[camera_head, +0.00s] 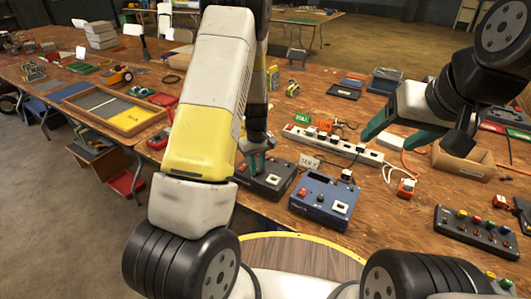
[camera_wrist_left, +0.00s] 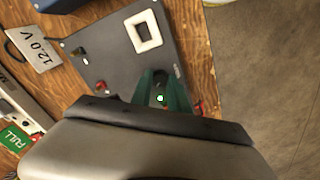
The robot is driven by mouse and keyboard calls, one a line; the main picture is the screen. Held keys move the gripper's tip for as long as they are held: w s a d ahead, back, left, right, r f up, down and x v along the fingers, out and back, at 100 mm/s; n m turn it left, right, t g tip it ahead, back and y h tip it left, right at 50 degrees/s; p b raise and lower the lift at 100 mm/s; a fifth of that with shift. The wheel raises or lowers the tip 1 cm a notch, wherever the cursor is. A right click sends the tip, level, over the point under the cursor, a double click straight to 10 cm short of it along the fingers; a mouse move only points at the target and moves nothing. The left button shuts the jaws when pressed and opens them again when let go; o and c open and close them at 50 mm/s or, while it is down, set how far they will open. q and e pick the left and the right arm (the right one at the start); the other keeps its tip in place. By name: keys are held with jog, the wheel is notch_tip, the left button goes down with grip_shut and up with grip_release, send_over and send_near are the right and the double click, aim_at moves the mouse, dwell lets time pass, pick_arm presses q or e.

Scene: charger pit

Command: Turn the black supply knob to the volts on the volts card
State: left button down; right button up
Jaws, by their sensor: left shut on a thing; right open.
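The dark grey supply box (camera_head: 268,184) sits on the table, left of a blue supply box (camera_head: 325,200). It also fills much of the left wrist view (camera_wrist_left: 112,65), with a white-framed display (camera_wrist_left: 143,31). My left gripper (camera_head: 258,158) reaches down to its top, its teal fingers (camera_wrist_left: 162,98) shut on the black knob, which they hide. The volts card (camera_wrist_left: 36,48) reads 12.0 V; in the head view the card (camera_head: 309,162) stands behind the boxes. My right gripper (camera_head: 395,132) is open and empty above the table.
A white power strip (camera_head: 335,146) with plugs lies behind the boxes. A cardboard box (camera_head: 462,162) and a black panel with coloured buttons (camera_head: 476,232) are at the right. A wooden tray (camera_head: 112,108) is at the left.

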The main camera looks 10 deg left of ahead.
aim_at(258, 170)
pick_arm(q)
jog(key=n, duration=0.6)
jog(key=shift+w, duration=0.1)
dwell(0.4)
jog(key=c, duration=1.3)
grip_release()
jog(key=shift+o, duration=0.2)
jog(key=shift+r, duration=3.9)
jog(key=shift+r, duration=0.15)
